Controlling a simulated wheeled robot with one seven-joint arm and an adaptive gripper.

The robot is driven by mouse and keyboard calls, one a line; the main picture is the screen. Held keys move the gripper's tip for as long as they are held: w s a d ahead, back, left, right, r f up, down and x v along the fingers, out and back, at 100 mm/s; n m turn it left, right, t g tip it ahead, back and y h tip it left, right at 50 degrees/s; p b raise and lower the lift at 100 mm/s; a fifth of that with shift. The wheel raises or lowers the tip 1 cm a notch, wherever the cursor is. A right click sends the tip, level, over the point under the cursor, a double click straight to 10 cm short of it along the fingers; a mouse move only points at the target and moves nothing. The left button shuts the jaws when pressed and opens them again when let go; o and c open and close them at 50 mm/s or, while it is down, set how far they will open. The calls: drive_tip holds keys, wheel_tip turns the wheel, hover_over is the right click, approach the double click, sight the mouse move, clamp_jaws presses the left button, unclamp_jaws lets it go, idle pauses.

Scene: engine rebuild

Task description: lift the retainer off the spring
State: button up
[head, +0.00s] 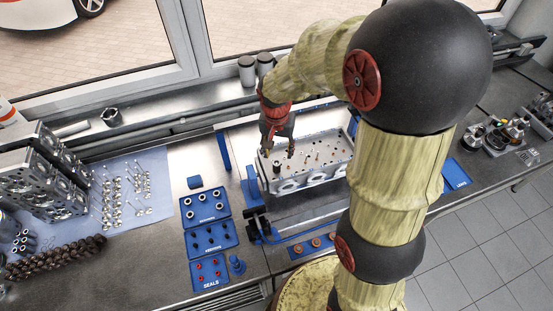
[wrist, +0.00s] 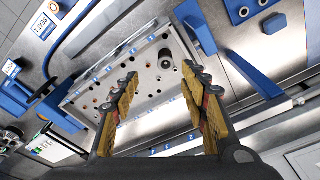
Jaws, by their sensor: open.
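The cylinder head (head: 318,175) is a pale metal block on the bench, with rows of holes and small valve stems on top. It also fills the middle of the wrist view (wrist: 140,90). A dark round spring with its retainer on top (wrist: 165,60) stands on it near one edge. In the head view the spring (head: 277,168) shows small, just below my fingers. My gripper (head: 278,153) is open and empty above it. In the wrist view my gripper's two yellow-padded fingers (wrist: 160,80) are spread wide, with the spring beyond their tips. The retainer's fine detail is too small to tell.
Blue trays (head: 208,205) with small parts, one marked SEALS, lie left of the head. Valves and springs (head: 125,190) lie on a pale cloth at far left. A blue tray (head: 456,171) lies to the right.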

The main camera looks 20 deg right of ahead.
sight(276, 164)
drive_tip(key=shift+w+f, duration=0.15)
drive_tip(key=shift+w, duration=0.05)
wheel_tip(276, 164, down, 2)
drive_tip(key=shift+w+f, duration=0.15)
drive_tip(key=shift+w+a+f+p, duration=0.1)
drive_tip(key=shift+w+f+p, duration=0.05)
drive_tip(key=shift+f, duration=0.7)
drive_tip(key=shift+w+d+f+p, duration=0.1)
drive_tip(key=shift+w+f+p, duration=0.1)
drive_tip(key=shift+f, duration=0.7)
drive_tip(key=shift+w+a+f+p, duration=0.1)
drive_tip(key=shift+w+f+p, duration=0.05)
drive_tip(key=shift+f, duration=0.7)
drive_tip(key=c, duration=0.9)
drive_tip(key=shift+c, duration=0.2)
drive_tip(key=shift+r, duration=0.2)
